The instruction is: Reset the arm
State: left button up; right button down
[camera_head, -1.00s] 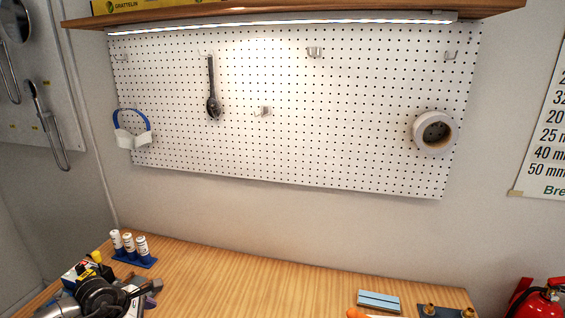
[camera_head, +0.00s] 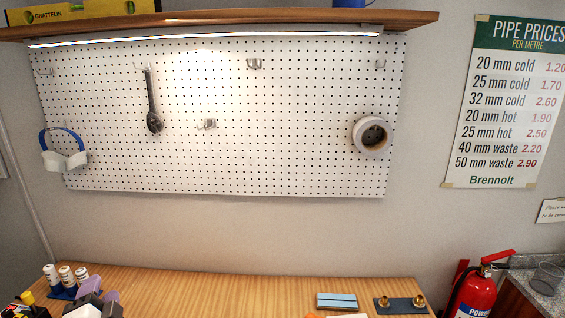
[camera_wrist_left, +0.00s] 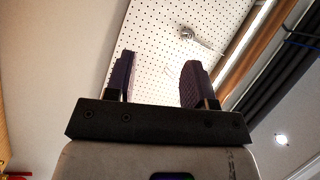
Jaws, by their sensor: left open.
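My left gripper (camera_head: 96,300) shows at the bottom left of the head view, low over the left end of the wooden bench. In the left wrist view my left gripper (camera_wrist_left: 158,82) has its two dark fingers wide apart with nothing between them. Beyond the fingers is the white pegboard (camera_wrist_left: 152,35) with a metal hook (camera_wrist_left: 188,34). My right gripper is not in the head view.
The wooden bench (camera_head: 215,290) is mostly clear in the middle. White bottles (camera_head: 66,275) stand at its left; a blue box (camera_head: 337,300) and a dark plate with brass fittings (camera_head: 400,305) lie at right. The pegboard (camera_head: 265,120) holds a tape roll (camera_head: 360,147). A fire extinguisher (camera_head: 474,295) stands right.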

pick_arm(q)
jog(key=s+d+f+n+g+h, duration=0.2)
jog(key=s+d+f+g+h, duration=0.3)
jog(key=f, duration=0.4)
jog(key=s+d+f+n+g+h, duration=0.1)
jog(key=s+d+f+g+h, duration=0.1)
jog(key=s+d+f, duration=0.65)
jog(key=s+d+f+n+g+h, duration=0.1)
jog(key=s+d+f+n+g, duration=0.15)
jog(key=s+f, duration=0.65)
jog(key=s+d+f+n+g+h, duration=0.15)
jog(key=s+f+g, duration=0.25)
jog(key=s+f, duration=0.5)
jog(key=w+r+p+v, duration=0.1)
jog(key=w+p+v, duration=0.2)
jog(key=p+v, duration=0.9)
jog(key=w+d+p+v, duration=0.1)
jog(key=w+p+v, duration=0.1)
jog(key=p+v, duration=1)
notch_tip(320, 180, up, 2)
jog(key=shift+w+d+r+m, duration=0.1)
jog(key=shift+w+d+m, duration=0.1)
jog(key=shift+d+m, duration=0.15)
jog(key=shift+c, duration=0.4)
